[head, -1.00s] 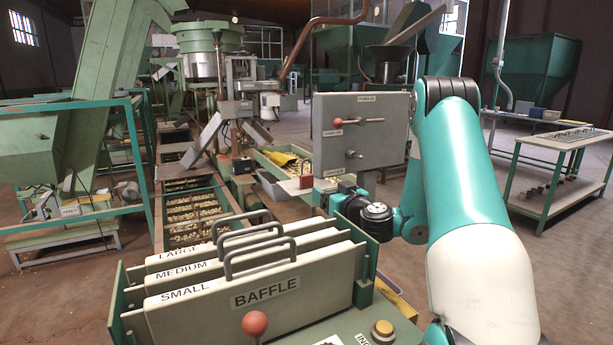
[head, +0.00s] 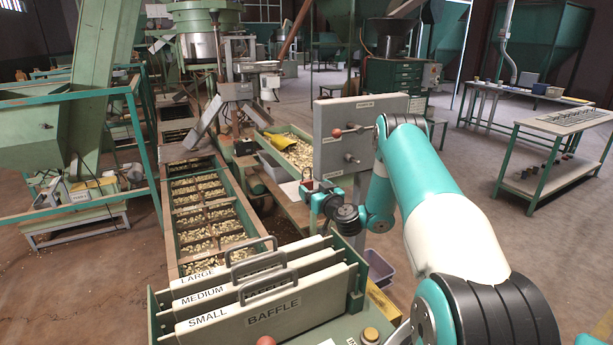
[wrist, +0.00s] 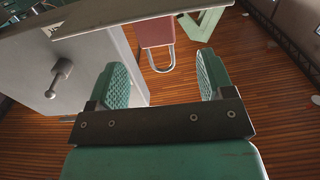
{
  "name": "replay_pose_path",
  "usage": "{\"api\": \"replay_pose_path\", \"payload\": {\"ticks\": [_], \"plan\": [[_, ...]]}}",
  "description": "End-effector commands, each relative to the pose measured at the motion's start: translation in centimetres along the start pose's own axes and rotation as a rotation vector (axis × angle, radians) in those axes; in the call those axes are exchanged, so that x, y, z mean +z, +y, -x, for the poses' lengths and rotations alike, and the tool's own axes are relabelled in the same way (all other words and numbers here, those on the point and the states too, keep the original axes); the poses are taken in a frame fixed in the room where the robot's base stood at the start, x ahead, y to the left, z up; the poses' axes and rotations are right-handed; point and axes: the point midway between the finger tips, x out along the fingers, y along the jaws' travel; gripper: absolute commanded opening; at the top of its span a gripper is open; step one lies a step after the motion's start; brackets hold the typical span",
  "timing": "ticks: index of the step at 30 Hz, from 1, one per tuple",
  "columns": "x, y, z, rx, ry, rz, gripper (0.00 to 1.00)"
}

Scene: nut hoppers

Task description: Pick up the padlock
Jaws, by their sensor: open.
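The padlock is a small red block with a pale metal shackle. In the head view the padlock (head: 308,186) is at the lower left edge of the grey upright panel (head: 357,128), partly hidden by my gripper (head: 316,200). In the wrist view the padlock (wrist: 155,32) is at the top centre, its shackle toward my gripper (wrist: 163,80). The two green-padded fingers are apart, and nothing is between them. The padlock lies a little beyond the fingertips, roughly in line with the gap. What it rests on is not clear.
The panel carries a red-knobbed lever (head: 338,132) and, in the wrist view, a metal knob (wrist: 60,72) left of the fingers. Baffle plates (head: 270,305) with handles stand below my arm. A nut-filled tray (head: 290,150) lies behind the padlock.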

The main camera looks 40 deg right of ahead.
Motion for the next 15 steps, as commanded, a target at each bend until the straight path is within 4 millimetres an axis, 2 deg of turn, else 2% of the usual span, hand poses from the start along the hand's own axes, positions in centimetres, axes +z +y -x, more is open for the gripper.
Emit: {"api": "replay_pose_path", "payload": {"ticks": [8,15], "plan": [[-0.3,0.0,-1.9,0.0,0.001,0.001,0.74],[-0.1,0.1,-5.2,-0.001,0.001,0.001,0.74]]}}
